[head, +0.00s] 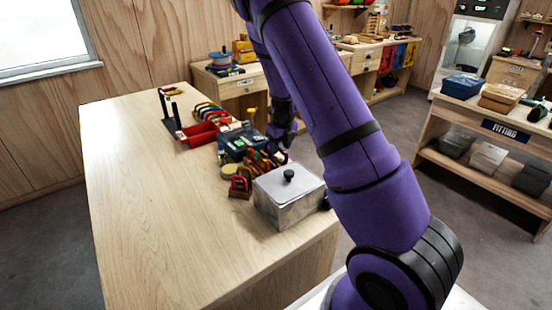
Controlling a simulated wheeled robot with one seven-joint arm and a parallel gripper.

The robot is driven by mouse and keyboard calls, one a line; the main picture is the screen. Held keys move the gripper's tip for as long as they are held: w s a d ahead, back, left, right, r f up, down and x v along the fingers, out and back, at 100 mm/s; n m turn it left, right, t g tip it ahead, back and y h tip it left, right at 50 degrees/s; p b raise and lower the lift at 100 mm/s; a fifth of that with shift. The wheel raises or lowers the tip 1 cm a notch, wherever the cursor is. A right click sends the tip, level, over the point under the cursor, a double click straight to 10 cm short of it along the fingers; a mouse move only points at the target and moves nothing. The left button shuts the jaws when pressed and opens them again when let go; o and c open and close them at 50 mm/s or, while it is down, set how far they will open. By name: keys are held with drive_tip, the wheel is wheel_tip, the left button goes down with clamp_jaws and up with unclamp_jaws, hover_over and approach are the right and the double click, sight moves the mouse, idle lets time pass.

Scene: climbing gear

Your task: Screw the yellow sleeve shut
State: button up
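My purple arm comes down across the view, and my gripper (283,142) is at its far end, low over the right side of the long wooden table (140,190). It is beside a cluster of colourful climbing gear (262,162), which shows red, green and orange-yellow parts. The gripper's fingertips are small and dark, so I cannot tell whether they are open or hold anything. A small yellow piece (249,113) stands up behind the dark blue-grey box. I cannot make out the yellow sleeve or its thread for certain at this size.
A grey metal box with a black-knobbed lid (288,193) stands at the table's near right. A dark red item (240,184), a dark blue-grey box (240,142) and a red tray (198,133) are close by. The table's left half is clear. A FITTING bench (490,128) stands right.

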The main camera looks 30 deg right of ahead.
drive_tip(key=shift+r, duration=0.95)
drive_tip(key=shift+a, duration=0.7)
drive_tip(key=shift+f, duration=0.15)
drive_tip(key=shift+f, duration=1.3)
drive_tip(key=shift+d, duration=0.75)
